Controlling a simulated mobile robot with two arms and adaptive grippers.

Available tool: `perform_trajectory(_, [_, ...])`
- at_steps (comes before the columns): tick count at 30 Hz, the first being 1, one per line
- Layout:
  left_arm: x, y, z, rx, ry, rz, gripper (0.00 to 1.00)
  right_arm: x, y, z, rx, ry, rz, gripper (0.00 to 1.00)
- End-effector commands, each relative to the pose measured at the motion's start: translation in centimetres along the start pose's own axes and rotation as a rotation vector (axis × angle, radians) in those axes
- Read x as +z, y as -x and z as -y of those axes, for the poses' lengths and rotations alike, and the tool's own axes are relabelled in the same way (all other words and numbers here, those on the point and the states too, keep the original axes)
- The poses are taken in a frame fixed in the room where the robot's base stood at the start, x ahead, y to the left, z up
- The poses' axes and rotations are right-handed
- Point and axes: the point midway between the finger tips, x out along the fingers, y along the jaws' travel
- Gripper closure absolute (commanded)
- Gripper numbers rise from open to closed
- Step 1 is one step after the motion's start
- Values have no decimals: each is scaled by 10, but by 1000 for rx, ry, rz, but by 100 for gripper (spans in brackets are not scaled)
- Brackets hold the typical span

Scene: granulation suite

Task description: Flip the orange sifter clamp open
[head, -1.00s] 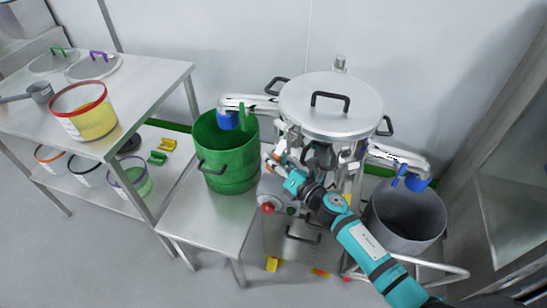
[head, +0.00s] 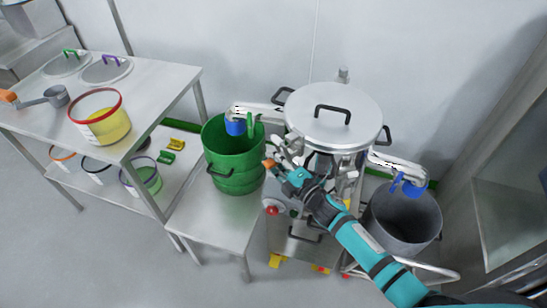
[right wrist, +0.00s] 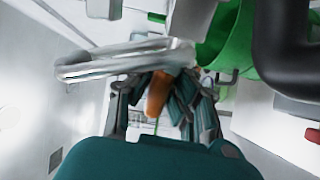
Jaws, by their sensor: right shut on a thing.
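The sifter (head: 335,118) is a round steel body with a flat lid and black handles, in the middle of the head view. The orange sifter clamp (head: 268,163) shows as a small orange tip at its left side, above the control box. In the right wrist view the orange clamp (right wrist: 157,93) lies between my fingers. My right gripper (head: 275,167) is shut on the clamp, with its arm reaching in from the lower right; its fingers also show in the right wrist view (right wrist: 160,98). The clamp's joint is mostly hidden by the gripper. My left gripper is not in view.
A green bucket (head: 235,177) stands on a low steel bench (head: 205,222) close left of my gripper. A grey bin (head: 403,225) stands right of the sifter. A steel table (head: 155,78) with a yellow-filled tub (head: 100,125) is at left. A red button (head: 272,211) is below my gripper.

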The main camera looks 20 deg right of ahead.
Motion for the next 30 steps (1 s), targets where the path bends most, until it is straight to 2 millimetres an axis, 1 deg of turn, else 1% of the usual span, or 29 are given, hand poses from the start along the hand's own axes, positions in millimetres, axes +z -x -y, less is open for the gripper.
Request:
perform_trajectory(1, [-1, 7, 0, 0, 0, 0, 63, 0, 0, -6, 1, -37, -1, 100])
perform_trajectory(3, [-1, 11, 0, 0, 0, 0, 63, 0, 0, -9, 0, -92, -1, 100])
perform_trajectory(12, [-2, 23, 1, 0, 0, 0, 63, 4, 0, -17, 1, -270, 0, 100])
perform_trajectory(19, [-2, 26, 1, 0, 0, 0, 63, 5, 0, -20, 1, -334, 1, 100])
perform_trajectory(30, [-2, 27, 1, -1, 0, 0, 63, 6, 0, -20, 2, -353, 1, 100])
